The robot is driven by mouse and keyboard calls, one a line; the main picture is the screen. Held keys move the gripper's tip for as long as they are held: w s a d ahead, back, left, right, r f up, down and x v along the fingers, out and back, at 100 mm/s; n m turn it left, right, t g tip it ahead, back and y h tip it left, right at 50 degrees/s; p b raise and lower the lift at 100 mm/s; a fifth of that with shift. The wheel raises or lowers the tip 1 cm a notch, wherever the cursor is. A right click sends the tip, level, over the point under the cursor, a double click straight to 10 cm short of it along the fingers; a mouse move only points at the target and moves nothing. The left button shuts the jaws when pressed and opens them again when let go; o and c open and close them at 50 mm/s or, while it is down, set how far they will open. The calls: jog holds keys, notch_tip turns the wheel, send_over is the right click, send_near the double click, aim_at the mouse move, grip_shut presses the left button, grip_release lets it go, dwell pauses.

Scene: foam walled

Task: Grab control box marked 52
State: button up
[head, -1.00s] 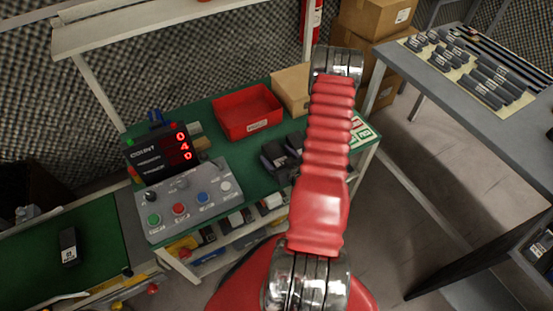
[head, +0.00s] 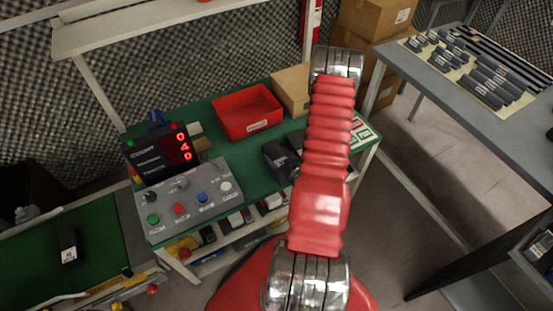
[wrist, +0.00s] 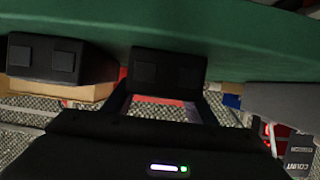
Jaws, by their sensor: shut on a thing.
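My gripper (wrist: 163,97) is shut on a black box (wrist: 165,72) in the wrist view, close to the green tabletop (wrist: 200,22). No number is readable on this box, so I cannot tell whether it is marked 52. A second black box (wrist: 60,58) lies to its left, apart from it. In the head view my red arm hides the gripper. A dark box (head: 278,162) shows beside the arm on the green workbench (head: 250,182), with another dark shape partly hidden behind the arm.
A red bin (head: 247,112) and cardboard box (head: 291,90) stand behind. A counter display (head: 163,152) and button panel (head: 188,200) stand left. One black box (head: 68,246) lies on the green belt. The right table (head: 460,95) bears several labelled dark boxes.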

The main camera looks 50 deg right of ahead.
aim_at(277, 155)
jog(key=shift+r, duration=0.2)
jog(key=shift+c, duration=0.2)
jog(key=shift+r, duration=4.85)
